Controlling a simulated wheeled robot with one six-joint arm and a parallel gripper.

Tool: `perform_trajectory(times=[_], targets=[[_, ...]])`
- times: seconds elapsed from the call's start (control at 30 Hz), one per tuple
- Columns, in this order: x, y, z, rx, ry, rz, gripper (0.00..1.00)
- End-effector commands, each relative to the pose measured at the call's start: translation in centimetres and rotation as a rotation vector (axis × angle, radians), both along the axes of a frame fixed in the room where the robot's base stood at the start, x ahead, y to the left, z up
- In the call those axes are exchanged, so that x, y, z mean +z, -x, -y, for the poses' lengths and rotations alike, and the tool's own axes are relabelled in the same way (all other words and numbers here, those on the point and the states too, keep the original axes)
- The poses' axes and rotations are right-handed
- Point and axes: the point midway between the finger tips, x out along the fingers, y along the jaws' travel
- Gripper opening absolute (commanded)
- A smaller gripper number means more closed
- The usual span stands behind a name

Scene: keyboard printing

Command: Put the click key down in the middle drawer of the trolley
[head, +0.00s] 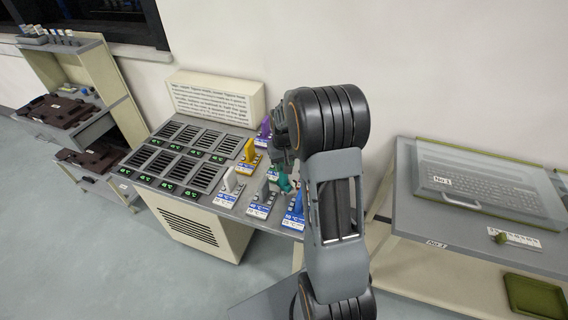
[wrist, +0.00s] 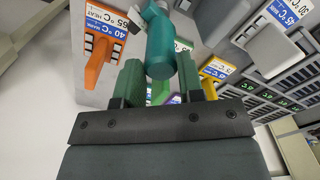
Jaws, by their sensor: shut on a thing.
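A teal piece (wrist: 161,48), which I take to be the click key, sits between the green fingers of my gripper (wrist: 160,82) in the wrist view. The gripper is shut on it. In the head view the teal piece (head: 284,183) shows just below my gripper (head: 283,160), above the front right of the console; my arm hides part of this area. The trolley (head: 122,88) stands at the far left, well away from my gripper. Dark brown trays lie at two of its levels (head: 62,111). I cannot tell which level is the middle drawer.
The console (head: 207,226) has grey slots and several coloured upright handles, including yellow (head: 249,151), white (head: 230,180) and orange (wrist: 103,52). A sign (head: 215,97) stands behind it. At the right, a bench (head: 420,215) holds a keyboard case (head: 490,185). The floor at left is clear.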

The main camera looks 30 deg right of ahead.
Motion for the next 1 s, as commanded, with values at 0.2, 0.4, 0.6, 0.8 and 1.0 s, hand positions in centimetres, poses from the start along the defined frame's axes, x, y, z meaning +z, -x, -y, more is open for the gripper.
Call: perform_trajectory(times=[0.2, 0.4, 0.6, 0.8, 1.0], targets=[[-0.1, 0.0, 0.0, 0.000, 0.000, 0.001, 0.00], [-0.3, 0.0, 0.0, 0.000, 0.000, 0.000, 0.46], [-0.3, 0.0, 0.0, 0.000, 0.000, 0.000, 0.61], [-0.2, 0.0, 0.0, 0.000, 0.000, 0.000, 0.61], [1.7, -0.1, 0.0, 0.000, 0.001, 0.004, 0.61]])
